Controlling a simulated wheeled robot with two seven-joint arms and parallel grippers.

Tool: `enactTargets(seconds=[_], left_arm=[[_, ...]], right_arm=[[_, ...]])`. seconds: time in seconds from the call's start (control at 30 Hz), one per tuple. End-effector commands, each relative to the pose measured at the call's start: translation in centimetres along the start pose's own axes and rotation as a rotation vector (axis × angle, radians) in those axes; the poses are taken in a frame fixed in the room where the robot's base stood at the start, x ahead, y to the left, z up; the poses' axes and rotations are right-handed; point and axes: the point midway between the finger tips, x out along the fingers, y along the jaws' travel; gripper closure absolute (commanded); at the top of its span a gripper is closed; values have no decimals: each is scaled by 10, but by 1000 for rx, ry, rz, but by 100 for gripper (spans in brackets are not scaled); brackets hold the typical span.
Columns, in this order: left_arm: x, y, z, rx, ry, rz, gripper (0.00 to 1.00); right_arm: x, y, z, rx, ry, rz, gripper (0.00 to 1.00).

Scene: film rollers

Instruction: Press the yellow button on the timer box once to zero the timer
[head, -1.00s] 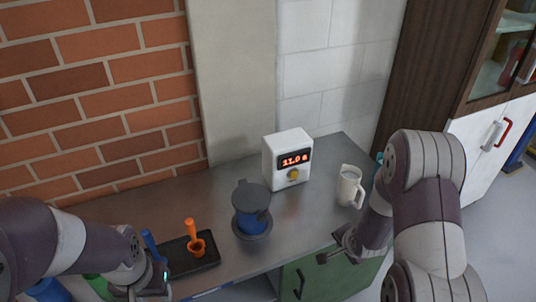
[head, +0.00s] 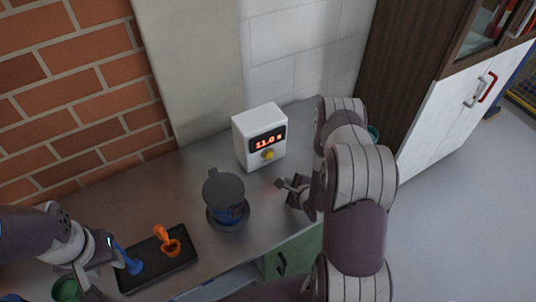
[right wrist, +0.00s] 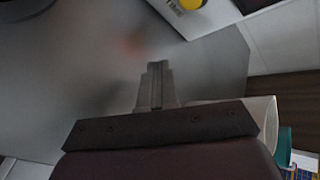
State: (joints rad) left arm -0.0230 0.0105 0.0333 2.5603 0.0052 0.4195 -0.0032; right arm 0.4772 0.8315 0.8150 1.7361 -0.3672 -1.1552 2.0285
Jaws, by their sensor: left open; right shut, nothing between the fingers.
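The white timer box (head: 245,140) stands on the metal counter by the wall, its red display reading about 11.0. Its yellow button (head: 268,155) is on the front face below the display. In the right wrist view the yellow button (right wrist: 191,4) shows at the top edge. My right gripper (head: 279,183) is shut and empty, in front of and slightly right of the box, apart from the button. Its closed fingers (right wrist: 155,66) point toward the box in the wrist view. My left gripper (head: 118,266) is at the counter's left, by the black tray, and open.
A dark-lidded blue container (head: 225,200) stands left of my right gripper. A black tray (head: 160,272) holds an orange and a blue scoop-like item. A white pitcher (right wrist: 262,108) is beside my right gripper. The counter before the box is clear.

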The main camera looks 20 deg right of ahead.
Motion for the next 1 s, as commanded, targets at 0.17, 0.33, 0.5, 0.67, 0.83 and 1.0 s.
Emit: enactTargets(seconds=[0.17, 0.33, 0.5, 0.67, 0.83, 1.0], left_arm=[[6, 0, 1, 0, 0, 0, 57], [13, 0, 1, 0, 0, 0, 57], [19, 0, 2, 0, 0, 0, 57], [22, 0, 2, 0, 0, 0, 57], [22, 0, 2, 0, 0, 0, 57], [22, 0, 2, 0, 0, 0, 57]], right_arm=[[19, -8, 10, -3, -3, -1, 100], [40, -19, 21, -4, -3, -1, 100], [56, -28, 29, -2, -2, -1, 100], [64, -34, 35, -2, -1, 0, 100], [66, -36, 37, -1, -1, 0, 100], [66, -36, 36, -1, -1, 0, 100]])
